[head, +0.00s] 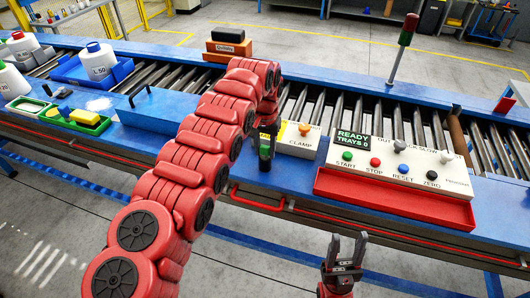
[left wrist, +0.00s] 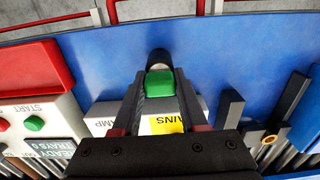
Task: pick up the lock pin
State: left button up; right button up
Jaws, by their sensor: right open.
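The lock pin seems to be the green-bodied piece with a dark rounded end (left wrist: 160,82) in the left wrist view, low on the blue bench by the clamp panel. My left gripper (left wrist: 161,80) has a finger close against each side of it, with no clear gap. I cannot tell whether the pin is clear of the bench. My right gripper (head: 345,248) is open and empty, in front of the bench.
A red-fronted control box (head: 395,198) with several buttons stands right of the left gripper. Dark upright posts (left wrist: 230,112) rise from the bench in the left wrist view. Rollers run behind.

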pick_arm(q)
grip_shut()
jog(key=shift+r, duration=0.1)
